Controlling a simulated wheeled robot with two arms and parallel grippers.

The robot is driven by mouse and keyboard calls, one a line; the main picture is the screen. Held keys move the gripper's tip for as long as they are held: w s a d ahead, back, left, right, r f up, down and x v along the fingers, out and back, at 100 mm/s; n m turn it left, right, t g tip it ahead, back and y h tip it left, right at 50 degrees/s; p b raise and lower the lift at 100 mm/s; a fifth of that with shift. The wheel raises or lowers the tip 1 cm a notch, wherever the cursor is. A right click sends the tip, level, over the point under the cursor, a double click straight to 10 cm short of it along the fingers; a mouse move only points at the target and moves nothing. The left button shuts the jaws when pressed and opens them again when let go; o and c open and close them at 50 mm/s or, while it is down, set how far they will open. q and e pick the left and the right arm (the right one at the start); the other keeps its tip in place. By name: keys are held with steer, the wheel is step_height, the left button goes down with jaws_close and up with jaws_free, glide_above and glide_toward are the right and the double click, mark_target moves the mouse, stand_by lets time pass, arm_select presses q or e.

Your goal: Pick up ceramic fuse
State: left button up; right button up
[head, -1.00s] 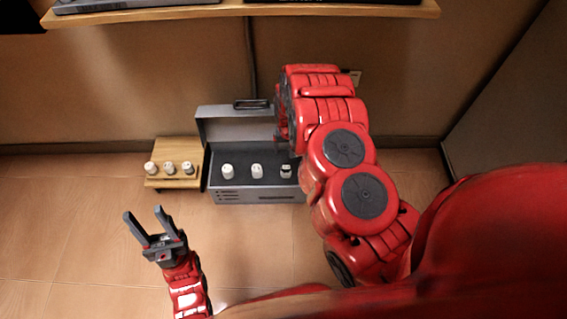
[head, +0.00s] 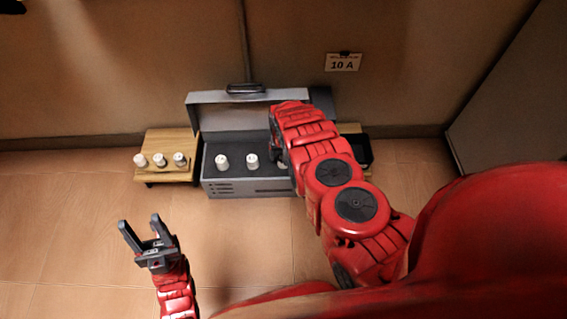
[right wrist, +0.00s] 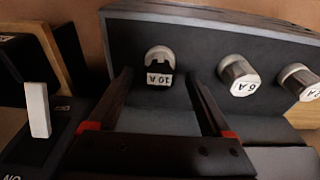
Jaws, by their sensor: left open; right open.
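A white ceramic fuse marked 10 A (right wrist: 160,60) sits in the dark panel of the grey case (head: 250,190). It shows between the two open fingers of my right gripper (right wrist: 159,76), which are apart from it on both sides. A fuse marked 6 A (right wrist: 240,76) and another fuse (right wrist: 299,82) are beside it. The head view shows two case fuses (head: 222,161) (head: 252,160); my right arm hides the third and most of the right gripper. My left gripper (head: 139,222) is open and empty, low on the left.
A small wooden stand (head: 165,176) with three white fuses is left of the case. A wall card (head: 343,63) reads 10 A. A dark switch box with a white lever (right wrist: 37,110) is at left in the right wrist view. Floor in front is clear.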

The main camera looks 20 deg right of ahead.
step_height(320, 180, down, 2)
steer(key=shift+w+d+b, duration=0.1)
steer(key=shift+b, duration=0.25)
steer(key=shift+r, duration=0.1)
steer(key=shift+c, duration=0.3)
jaws_close()
steer(key=shift+r, duration=0.1)
